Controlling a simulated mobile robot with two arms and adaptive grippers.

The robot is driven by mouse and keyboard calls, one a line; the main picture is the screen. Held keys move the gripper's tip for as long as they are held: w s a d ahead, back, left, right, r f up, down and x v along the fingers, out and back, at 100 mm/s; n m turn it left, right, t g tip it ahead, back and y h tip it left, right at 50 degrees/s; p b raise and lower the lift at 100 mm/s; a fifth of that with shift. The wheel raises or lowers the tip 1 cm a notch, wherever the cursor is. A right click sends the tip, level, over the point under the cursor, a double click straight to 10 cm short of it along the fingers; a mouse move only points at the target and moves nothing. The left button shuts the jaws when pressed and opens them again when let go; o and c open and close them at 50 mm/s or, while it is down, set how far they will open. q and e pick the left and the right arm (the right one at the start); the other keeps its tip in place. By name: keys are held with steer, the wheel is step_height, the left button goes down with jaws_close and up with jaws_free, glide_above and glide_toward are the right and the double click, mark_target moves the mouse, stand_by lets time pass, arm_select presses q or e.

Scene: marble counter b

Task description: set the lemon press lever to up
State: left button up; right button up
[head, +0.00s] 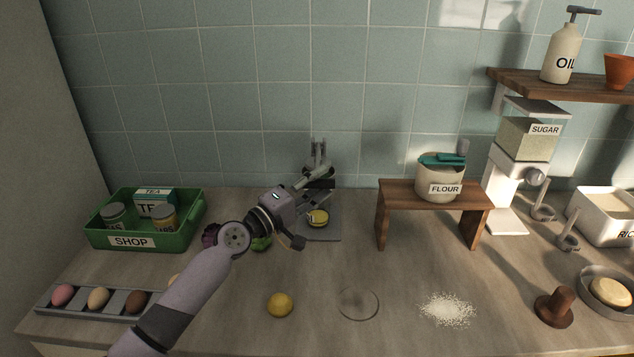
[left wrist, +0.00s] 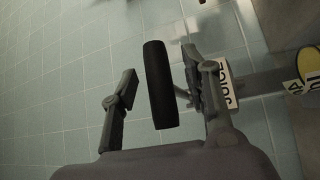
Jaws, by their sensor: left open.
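The lemon press (head: 333,230) stands against the tiled wall, with a grey base and a yellow round piece (head: 317,217) low on it. My left gripper (head: 322,172) reaches up and right to its upper part and hides some of it. In the left wrist view the press's black lever grip (left wrist: 160,85) lies between the two open fingers of my left gripper (left wrist: 158,100), with gaps visible on both sides. I cannot tell the lever's angle clearly. A white label (left wrist: 227,85) shows behind the right finger. My right gripper is not in view.
A wooden stand (head: 397,195) with a flour pot (head: 436,180) is right of the press. A green crate (head: 97,238) and an egg tray (head: 82,301) are at left. A lemon (head: 280,304), a clear round dish (head: 358,303) and spilled white powder (head: 447,309) lie in front.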

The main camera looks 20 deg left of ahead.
arm_select(q)
steer(key=shift+c, duration=0.5)
jaws_close()
stand_by(0.4)
